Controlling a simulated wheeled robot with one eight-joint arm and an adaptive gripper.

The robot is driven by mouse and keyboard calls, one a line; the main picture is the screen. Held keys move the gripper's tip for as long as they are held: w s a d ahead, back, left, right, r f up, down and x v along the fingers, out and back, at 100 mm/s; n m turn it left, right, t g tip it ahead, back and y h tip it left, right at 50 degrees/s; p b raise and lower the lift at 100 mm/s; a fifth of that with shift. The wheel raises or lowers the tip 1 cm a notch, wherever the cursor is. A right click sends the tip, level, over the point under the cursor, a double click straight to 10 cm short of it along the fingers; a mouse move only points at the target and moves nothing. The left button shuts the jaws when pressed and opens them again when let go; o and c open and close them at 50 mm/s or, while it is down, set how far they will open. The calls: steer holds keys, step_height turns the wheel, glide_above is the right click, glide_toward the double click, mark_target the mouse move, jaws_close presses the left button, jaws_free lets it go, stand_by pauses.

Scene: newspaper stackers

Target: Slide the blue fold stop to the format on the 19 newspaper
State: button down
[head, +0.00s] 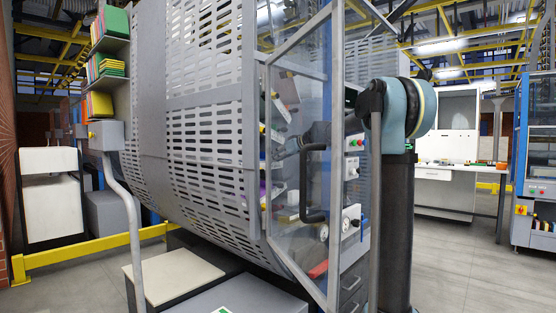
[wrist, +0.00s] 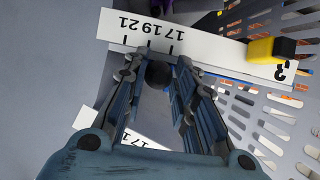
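In the wrist view a white scale strip (wrist: 215,45) crosses the top, with tick marks and the numbers 17, 19 and 21 upside down. My gripper (wrist: 158,66) is over the strip's near edge, its two fingers apart on either side of a dark round knob (wrist: 158,74). Whether the fingers press on the knob cannot be told. No blue fold stop can be made out apart from my own blue fingers, and the knob's mounting is hidden. No newspaper marked 19 can be made out. In the head view my gripper is not visible.
A yellow and black block (wrist: 270,48) sits on the strip's right end. Slotted grey panelling (wrist: 270,120) lies at the right. In the head view, a clear framed door (head: 300,150) with a black handle stands beside the slotted machine housing (head: 205,110). Open floor (head: 450,260) lies at right.

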steer(key=shift+w+d, duration=0.65)
steer(key=shift+w, duration=0.15)
steer(key=c, duration=1.4)
jaws_free()
steer(key=shift+c, duration=0.2)
steer(key=v, duration=1.2)
steer(key=shift+f, duration=0.15)
